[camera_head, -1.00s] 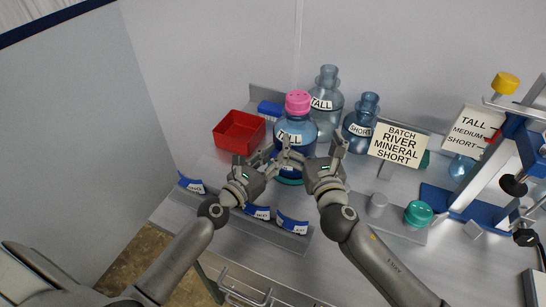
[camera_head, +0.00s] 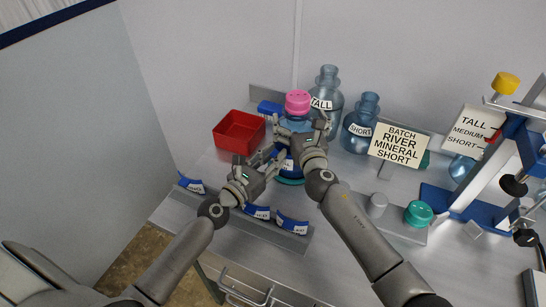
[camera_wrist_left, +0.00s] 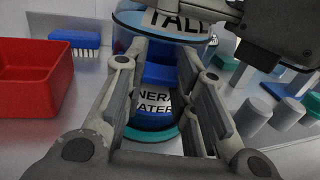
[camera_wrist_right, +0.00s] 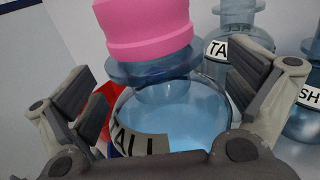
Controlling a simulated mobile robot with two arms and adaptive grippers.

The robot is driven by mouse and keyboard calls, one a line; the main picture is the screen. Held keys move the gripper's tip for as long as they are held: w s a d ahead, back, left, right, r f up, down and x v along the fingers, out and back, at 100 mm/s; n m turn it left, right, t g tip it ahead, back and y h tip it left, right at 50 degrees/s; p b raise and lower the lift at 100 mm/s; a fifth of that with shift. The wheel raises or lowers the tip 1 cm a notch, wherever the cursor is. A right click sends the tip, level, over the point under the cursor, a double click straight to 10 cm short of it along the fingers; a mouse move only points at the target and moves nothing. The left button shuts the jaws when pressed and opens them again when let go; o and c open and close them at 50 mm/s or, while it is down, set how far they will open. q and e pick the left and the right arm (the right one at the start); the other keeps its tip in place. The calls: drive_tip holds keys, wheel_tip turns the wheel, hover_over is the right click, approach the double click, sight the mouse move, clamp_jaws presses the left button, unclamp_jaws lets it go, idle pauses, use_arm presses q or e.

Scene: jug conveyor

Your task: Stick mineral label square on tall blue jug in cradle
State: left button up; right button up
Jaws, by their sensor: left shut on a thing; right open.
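The tall blue jug with a pink cap (camera_head: 298,102) stands upright in the teal-ringed cradle (camera_head: 290,181). Its blue body and TALL label show in the right wrist view (camera_wrist_right: 185,110). My left gripper (camera_head: 273,162) is shut on the mineral label (camera_wrist_left: 158,98), a white label with blue parts, low at the jug's front. Its fingers hide the label's edges, so I cannot tell whether it touches the jug. My right gripper (camera_head: 303,131) is open, its fingers on either side of the jug's shoulder below the cap.
A red bin (camera_head: 239,131) stands left of the jug. A clear tall jug (camera_head: 329,95) and a short jug (camera_head: 361,125) stand behind and to the right. The batch sign (camera_head: 399,146) reads RIVER MINERAL SHORT. Blue label holders (camera_head: 292,222) lie along the front tray.

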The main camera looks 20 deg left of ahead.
drive_tip(key=shift+x, duration=0.85)
